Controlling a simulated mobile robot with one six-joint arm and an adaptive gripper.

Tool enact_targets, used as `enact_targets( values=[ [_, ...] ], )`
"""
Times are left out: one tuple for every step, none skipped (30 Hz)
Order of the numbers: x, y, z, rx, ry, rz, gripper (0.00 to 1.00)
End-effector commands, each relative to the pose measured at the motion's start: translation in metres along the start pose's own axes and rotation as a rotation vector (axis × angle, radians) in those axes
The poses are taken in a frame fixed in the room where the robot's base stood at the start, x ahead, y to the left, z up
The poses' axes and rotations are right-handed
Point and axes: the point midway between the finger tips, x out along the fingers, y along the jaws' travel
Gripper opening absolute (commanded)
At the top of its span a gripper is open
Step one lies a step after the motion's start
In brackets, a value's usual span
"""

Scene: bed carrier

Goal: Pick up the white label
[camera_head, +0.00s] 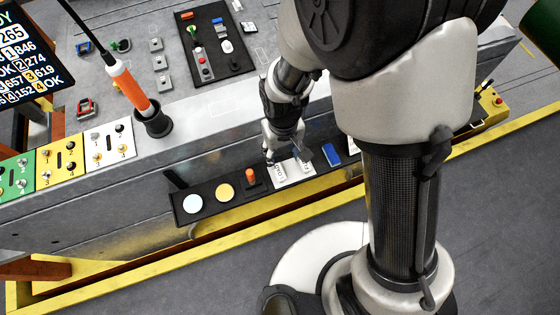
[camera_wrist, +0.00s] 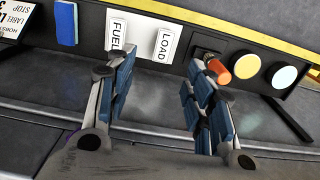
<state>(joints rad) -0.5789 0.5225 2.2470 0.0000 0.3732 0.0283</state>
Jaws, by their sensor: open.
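My gripper (camera_head: 285,156) is open and empty above a black strip on the side of the grey bench. In the wrist view its two blue-padded fingers (camera_wrist: 158,80) stand wide apart. A white plate (camera_head: 280,184) with two raised white pieces lies below it. In the wrist view these pieces read FUEL (camera_wrist: 117,30) and LOAD (camera_wrist: 165,43), beyond the fingertips and apart from them. Another white printed label (camera_wrist: 14,18), with the words LABEL and STOP, is cut off at the left edge. I cannot tell which white piece is the task's label.
A blue block (camera_head: 331,154) sits beside the white plate. An orange knob (camera_head: 250,177), a yellow disc (camera_head: 224,192) and a pale disc (camera_head: 193,203) lie on the same strip. An orange-and-white rod (camera_head: 131,87) stands in a black holder. A yellow rail (camera_head: 270,228) runs below.

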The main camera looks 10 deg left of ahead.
Motion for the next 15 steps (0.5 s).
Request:
enact_targets(
  values=[
    [0.016, 0.000, 0.001, 0.000, -0.005, 0.000, 0.48],
    [0.022, 0.000, 0.001, 0.000, -0.004, 0.000, 0.48],
    [0.030, 0.000, 0.001, 0.000, -0.003, 0.000, 0.48],
    [0.035, 0.000, 0.001, 0.000, -0.003, 0.000, 0.48],
    [0.040, 0.000, 0.001, 0.000, -0.002, 0.000, 0.48],
    [0.046, 0.000, 0.000, 0.000, -0.002, 0.000, 0.48],
    [0.050, 0.000, 0.000, 0.000, -0.002, 0.000, 0.48],
    [0.052, 0.000, 0.000, 0.000, -0.001, 0.000, 0.48],
    [0.056, 0.000, 0.000, 0.000, 0.000, 0.000, 0.48],
    [0.057, 0.000, 0.000, 0.000, 0.001, 0.000, 0.48],
    [0.059, 0.000, 0.000, 0.000, 0.001, 0.000, 0.48],
    [0.059, 0.000, 0.000, 0.000, 0.001, 0.000, 0.48],
    [0.060, 0.000, 0.000, 0.000, 0.001, 0.000, 0.48],
    [0.061, -0.001, 0.000, 0.000, 0.001, 0.000, 0.48],
    [0.064, -0.001, 0.000, 0.000, 0.001, 0.000, 0.48]
  ],
)
